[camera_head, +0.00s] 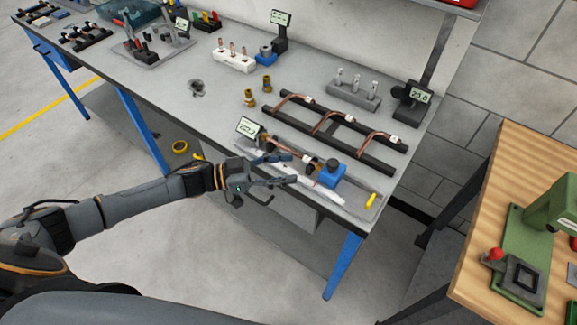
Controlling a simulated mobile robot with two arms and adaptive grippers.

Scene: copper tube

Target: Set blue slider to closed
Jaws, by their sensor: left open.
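The blue slider (331,175) is a blue block with a dark knob on top. It sits toward the right part of a grey fixture (362,207) at the front edge of the workbench. My left gripper (293,169) reaches in from the left over the front edge of the fixture. Its fingers are apart and empty, pointing toward the slider, with a gap between them in the picture. My right gripper is not in view.
A black rack with bent copper tubes (330,122) lies behind the fixture. A small display (248,127) stands at the fixture's left end. A wooden table (505,195) with a green press stands at right.

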